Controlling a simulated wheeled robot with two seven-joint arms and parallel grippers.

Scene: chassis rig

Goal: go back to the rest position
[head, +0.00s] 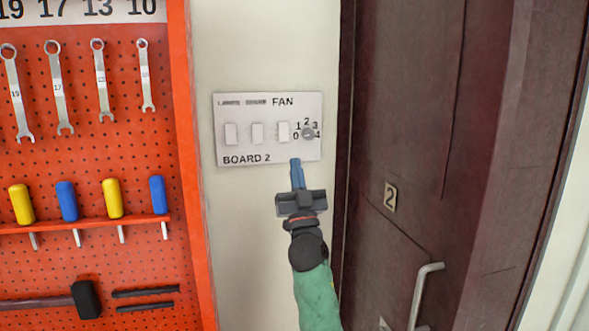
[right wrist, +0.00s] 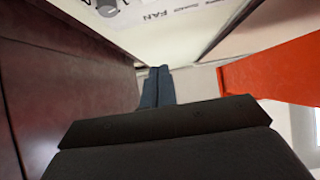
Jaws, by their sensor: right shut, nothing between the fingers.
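My right gripper (head: 297,174) is in the head view, in front of the wall just below the switch board (head: 270,144). Its blue fingers are closed together with nothing between them. They also show closed in the right wrist view (right wrist: 158,84). The board is a pale plate marked BOARD 2 and FAN, with several white rocker switches and a round fan dial (head: 308,133) numbered 0 to 4. The fingertips are close below the board's lower edge; I cannot tell whether they touch it. My left gripper is not in view.
An orange pegboard (head: 124,157) with wrenches, screwdrivers and a hammer (head: 86,299) hangs at the left. A dark brown door (head: 405,130) with a metal handle (head: 424,290) stands close on the right.

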